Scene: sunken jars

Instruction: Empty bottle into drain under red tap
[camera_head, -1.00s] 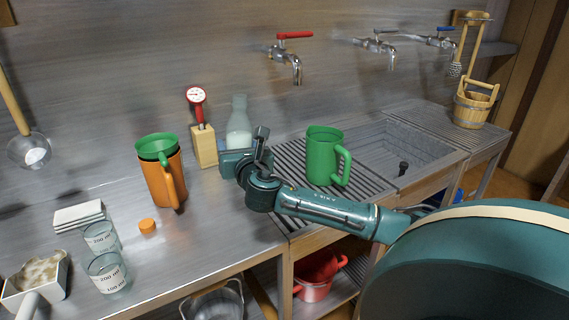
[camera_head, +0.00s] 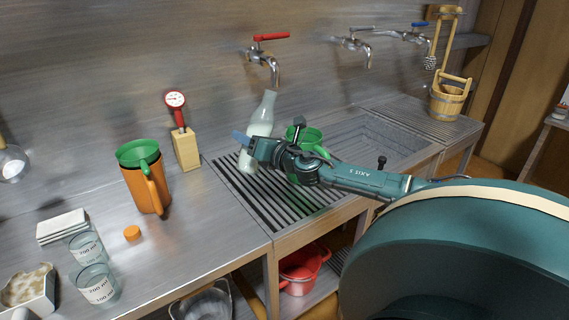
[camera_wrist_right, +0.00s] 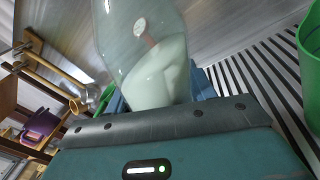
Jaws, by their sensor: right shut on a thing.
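A clear glass bottle (camera_head: 263,118) with whitish liquid is held in my right gripper (camera_head: 250,148). It leans slightly to the right, mouth up, above the slatted drain (camera_head: 262,206). My gripper covers part of its lower body. In the right wrist view the bottle (camera_wrist_right: 140,55) rises between the fingers, with pale liquid in its lower part. The red tap (camera_head: 271,38) is on the wall above and behind the bottle. My left gripper is not in view.
A green mug (camera_head: 308,136) stands on the drain, partly hidden behind my right arm. A wooden block with a red thermometer (camera_head: 186,148), an orange jug with a green funnel (camera_head: 148,188) and an orange cap (camera_head: 132,233) are to the left. A grey basin (camera_head: 375,140) is right.

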